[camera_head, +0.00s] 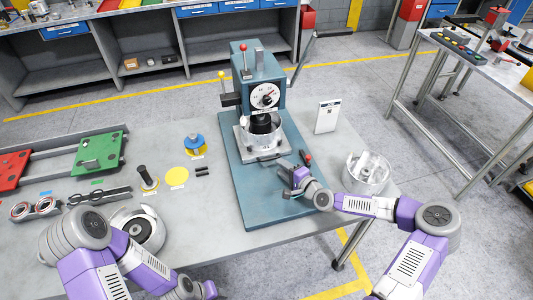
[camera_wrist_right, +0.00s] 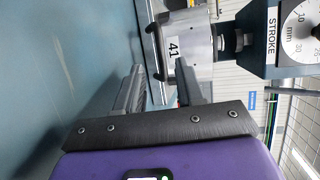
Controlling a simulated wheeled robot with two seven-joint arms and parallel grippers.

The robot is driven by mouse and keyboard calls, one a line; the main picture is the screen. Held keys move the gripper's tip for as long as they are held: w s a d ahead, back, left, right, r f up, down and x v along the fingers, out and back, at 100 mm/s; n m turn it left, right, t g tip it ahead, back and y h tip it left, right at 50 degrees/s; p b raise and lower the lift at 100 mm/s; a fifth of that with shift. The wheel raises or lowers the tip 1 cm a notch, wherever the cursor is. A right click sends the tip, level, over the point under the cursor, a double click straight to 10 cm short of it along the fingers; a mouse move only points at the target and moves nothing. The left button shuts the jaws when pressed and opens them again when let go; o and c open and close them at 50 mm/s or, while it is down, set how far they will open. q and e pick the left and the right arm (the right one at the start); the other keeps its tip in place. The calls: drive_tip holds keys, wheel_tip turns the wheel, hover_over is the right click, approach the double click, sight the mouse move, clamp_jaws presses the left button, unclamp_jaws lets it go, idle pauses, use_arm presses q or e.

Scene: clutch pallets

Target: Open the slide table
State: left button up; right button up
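A teal press (camera_head: 262,90) stands on the table, with a dial on its head. My right gripper (camera_head: 285,168) is just in front of the slide table, close to the handle. Its two fingers (camera_wrist_right: 158,90) are apart in the right wrist view; contact with the handle is not clear.
A white round part (camera_head: 366,172) stands right of the press base, and a small sign (camera_head: 327,117) behind it. Left are a yellow disc (camera_head: 177,177), a blue-topped part (camera_head: 194,145) and a green pallet (camera_head: 100,152).

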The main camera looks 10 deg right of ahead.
sight(271, 159)
drive_tip(key=x, duration=0.7)
drive_tip(key=shift+w, duration=0.3)
clamp_jaws()
